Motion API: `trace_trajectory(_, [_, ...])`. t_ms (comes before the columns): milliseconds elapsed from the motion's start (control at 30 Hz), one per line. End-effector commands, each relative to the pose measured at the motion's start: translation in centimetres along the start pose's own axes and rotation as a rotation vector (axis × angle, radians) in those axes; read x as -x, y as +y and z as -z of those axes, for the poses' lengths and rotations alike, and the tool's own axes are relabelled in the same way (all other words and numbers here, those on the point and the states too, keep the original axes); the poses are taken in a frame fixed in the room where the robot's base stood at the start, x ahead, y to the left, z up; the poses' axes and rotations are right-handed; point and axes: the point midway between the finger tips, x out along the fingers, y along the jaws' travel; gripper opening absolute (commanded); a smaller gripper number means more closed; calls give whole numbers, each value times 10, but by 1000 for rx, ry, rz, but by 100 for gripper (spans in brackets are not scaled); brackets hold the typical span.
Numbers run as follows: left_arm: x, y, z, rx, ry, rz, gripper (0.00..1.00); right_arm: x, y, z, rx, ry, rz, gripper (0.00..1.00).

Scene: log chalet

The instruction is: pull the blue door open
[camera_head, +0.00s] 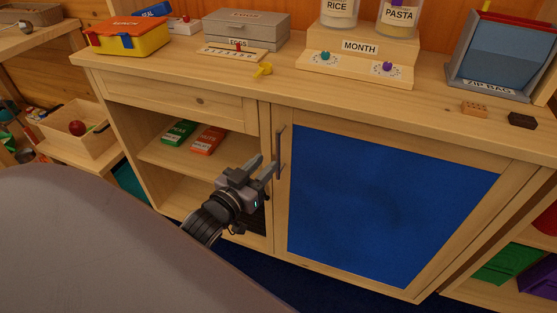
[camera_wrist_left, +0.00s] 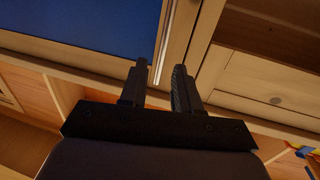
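The blue door (camera_head: 385,200) is a blue panel in a pale wood frame, and it looks shut in the cabinet front. Its upright metal handle (camera_head: 281,148) is on the door's left edge. My left gripper (camera_head: 266,162) is open, with its fingertips just left of the handle in the head view. In the left wrist view the two fingers (camera_wrist_left: 159,68) stand apart, and the handle (camera_wrist_left: 165,40) lines up with the gap between them. I cannot tell whether the fingertips touch it. The blue panel (camera_wrist_left: 80,25) fills the upper left there. My right gripper is not in view.
An open shelf (camera_head: 170,155) with green and orange packets lies left of the door. Dark blue floor lies below.

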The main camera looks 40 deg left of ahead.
Motion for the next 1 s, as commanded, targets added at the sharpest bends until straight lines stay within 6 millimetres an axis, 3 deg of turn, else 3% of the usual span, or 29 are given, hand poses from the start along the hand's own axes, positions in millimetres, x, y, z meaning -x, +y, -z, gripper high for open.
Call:
trace_trajectory(233, [-18,-3,5,2,22,4,32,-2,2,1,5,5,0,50])
trace_trajectory(600, [-63,-3,4,1,19,4,32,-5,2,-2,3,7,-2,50])
trace_trajectory(1000, [-74,-3,5,2,18,4,32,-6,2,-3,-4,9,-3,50])
